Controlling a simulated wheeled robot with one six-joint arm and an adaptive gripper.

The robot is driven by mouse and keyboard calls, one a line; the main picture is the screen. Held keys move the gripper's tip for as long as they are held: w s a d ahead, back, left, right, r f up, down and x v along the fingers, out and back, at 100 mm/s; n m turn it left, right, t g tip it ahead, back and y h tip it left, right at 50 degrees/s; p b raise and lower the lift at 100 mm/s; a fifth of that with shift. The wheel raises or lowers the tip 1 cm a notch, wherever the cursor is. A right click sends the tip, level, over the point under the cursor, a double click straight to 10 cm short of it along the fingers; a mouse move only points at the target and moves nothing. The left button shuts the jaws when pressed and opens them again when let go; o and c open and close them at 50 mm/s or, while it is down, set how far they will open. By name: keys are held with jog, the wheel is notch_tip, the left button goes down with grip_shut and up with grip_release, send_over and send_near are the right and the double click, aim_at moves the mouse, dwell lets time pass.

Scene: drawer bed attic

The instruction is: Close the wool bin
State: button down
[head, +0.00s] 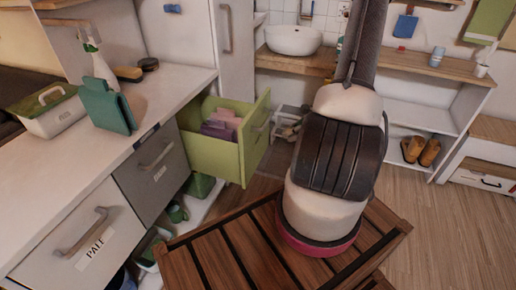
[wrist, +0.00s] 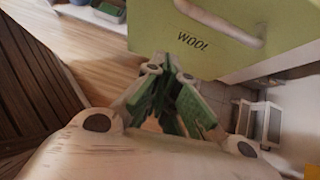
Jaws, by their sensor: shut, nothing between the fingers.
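The wool bin (head: 217,152) is a light green drawer under the right end of the white counter. It is pulled out, and folded purple cloths (head: 219,127) lie in it. In the wrist view its green front (wrist: 232,45) bears the word WOOL and a pale handle (wrist: 225,20). My gripper (wrist: 168,65) has its fingers together and empty, at the lower edge of that front in the picture. I cannot tell whether they touch it. In the head view my gripper is hidden behind my arm.
A grey drawer (head: 152,172) and a drawer labelled PALE (head: 82,248) sit shut to the left. A slatted wooden surface (head: 222,262) is in front. A small white step stool (wrist: 262,122) stands at right in the wrist view. Wooden floor (head: 450,235) is clear at right.

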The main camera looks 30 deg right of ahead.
jog(key=shift+m, duration=0.6)
jog(key=w+a+f, duration=0.2)
jog(key=w, duration=0.1)
jog(key=w+a+f, duration=0.2)
jog(key=w, duration=0.1)
jog(key=w+a+f, duration=0.2)
jog(key=w+f, duration=0.1)
jog(key=shift+w+a, duration=0.15)
jog(key=shift+w, duration=0.15)
jog(key=shift+w, duration=0.1)
jog(key=w+a, duration=0.5)
jog(key=w, duration=0.2)
jog(key=w+a, duration=0.6)
jog(key=w, duration=0.1)
jog(key=w+a, duration=0.6)
jog(key=w, duration=0.2)
jog(key=shift+a, duration=0.1)
jog(key=shift+r, duration=0.1)
